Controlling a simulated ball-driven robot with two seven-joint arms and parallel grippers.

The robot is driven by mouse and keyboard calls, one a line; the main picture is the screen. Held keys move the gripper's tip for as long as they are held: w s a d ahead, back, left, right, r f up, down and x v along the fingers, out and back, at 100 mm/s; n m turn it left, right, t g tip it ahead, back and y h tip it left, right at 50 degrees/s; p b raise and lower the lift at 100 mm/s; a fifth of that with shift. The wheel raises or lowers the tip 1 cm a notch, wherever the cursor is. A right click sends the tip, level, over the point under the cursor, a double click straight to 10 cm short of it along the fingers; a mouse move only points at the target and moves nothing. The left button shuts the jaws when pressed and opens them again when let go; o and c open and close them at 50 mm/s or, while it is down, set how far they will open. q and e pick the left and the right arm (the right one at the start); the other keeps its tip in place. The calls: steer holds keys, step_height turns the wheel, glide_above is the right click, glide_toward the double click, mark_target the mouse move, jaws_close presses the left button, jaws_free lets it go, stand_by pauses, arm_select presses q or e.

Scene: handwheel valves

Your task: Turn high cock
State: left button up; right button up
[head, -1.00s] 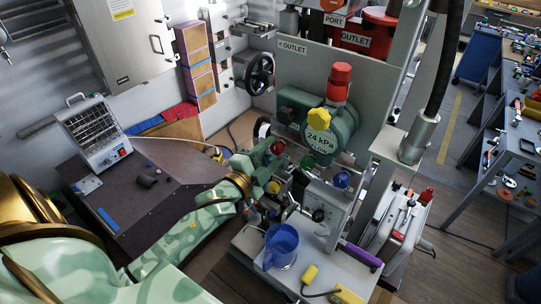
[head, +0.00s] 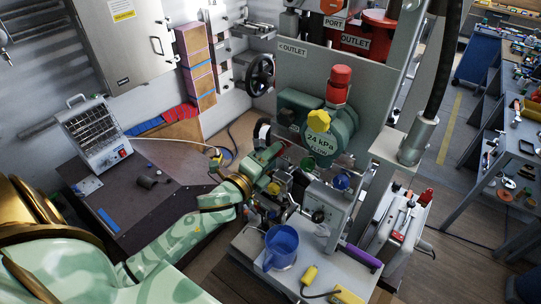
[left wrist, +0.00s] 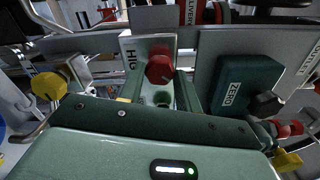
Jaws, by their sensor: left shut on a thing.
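The high cock is a red knob (left wrist: 159,68) on a pale plate marked "HIG" (left wrist: 131,58), its last letter hidden, in the left wrist view. My left gripper (left wrist: 160,88) has its two fingers on either side of the knob and is shut on it. In the head view my left gripper (head: 273,160) reaches in from the left to the front of the green gauge body (head: 320,145). It partly hides the cock there. My right gripper is not in view.
A green block marked "ZERO" (left wrist: 245,88) stands close right of the fingers, and a yellow knob (left wrist: 49,86) sits to the left. In the head view a blue mug (head: 282,247) stands on the grey bench below my arm. A black handwheel (head: 260,75) is on the wall behind.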

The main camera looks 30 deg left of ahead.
arm_select(q)
steer(key=m, duration=0.7)
steer(key=shift+m, duration=0.4)
steer(key=o, duration=0.7)
steer(key=shift+m, duration=0.7)
steer(key=shift+c, duration=0.2)
steer(key=shift+o, duration=0.7)
steer(key=s, duration=0.6)
steer(key=shift+a+b, duration=0.25)
steer(key=shift+b, duration=0.1)
